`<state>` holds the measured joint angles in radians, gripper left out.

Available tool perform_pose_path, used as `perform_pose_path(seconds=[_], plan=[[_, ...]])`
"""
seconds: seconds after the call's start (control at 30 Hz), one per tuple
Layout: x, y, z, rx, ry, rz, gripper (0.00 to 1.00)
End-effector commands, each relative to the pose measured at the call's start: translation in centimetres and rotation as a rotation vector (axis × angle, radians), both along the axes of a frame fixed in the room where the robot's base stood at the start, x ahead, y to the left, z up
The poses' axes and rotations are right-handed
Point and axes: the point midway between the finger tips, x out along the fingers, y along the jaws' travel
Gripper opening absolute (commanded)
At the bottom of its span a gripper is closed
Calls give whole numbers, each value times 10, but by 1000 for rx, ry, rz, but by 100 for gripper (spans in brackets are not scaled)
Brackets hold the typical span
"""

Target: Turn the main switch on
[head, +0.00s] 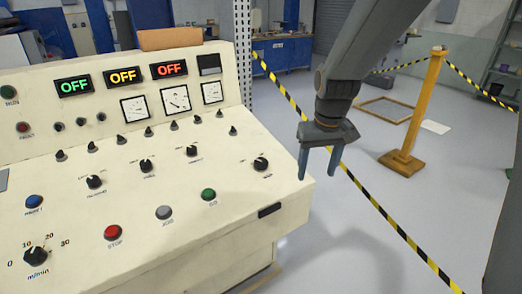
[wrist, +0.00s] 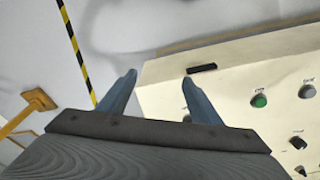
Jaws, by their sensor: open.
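A cream control console (head: 120,250) fills the left of the head view, with rows of black knobs and coloured buttons. A black rotary knob (head: 261,164) sits near the panel's right edge; its label is too small to read surely, so I cannot tell if it is the main switch. My gripper (head: 319,174) points down just right of the panel edge, open and empty, touching nothing visible. In the wrist view, the jaws (wrist: 160,80) are apart beside the console, and the right finger largely hides the area of that knob.
Green (head: 208,195), grey (head: 164,212) and red STOP (head: 113,232) buttons line the front. Three displays read OFF, in green (head: 74,86), yellow (head: 122,76) and red (head: 169,69).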

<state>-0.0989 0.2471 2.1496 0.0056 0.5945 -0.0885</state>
Motion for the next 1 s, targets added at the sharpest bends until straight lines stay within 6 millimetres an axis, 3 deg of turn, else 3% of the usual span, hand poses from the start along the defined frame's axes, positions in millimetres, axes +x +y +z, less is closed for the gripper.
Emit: perform_pose_path(seconds=[0.03, 0.2, 0.4, 0.6, 0.77, 1.0], plan=[[21, 12, 1, -3, 11, 31, 58], [87, 60, 2, -13, 64, 149, 58], [143, 117, -1, -24, 120, 277, 58], [165, 147, -2, -29, 147, 341, 58], [167, 152, -11, -31, 154, 352, 58], [166, 152, -46, -31, 154, 352, 58]])
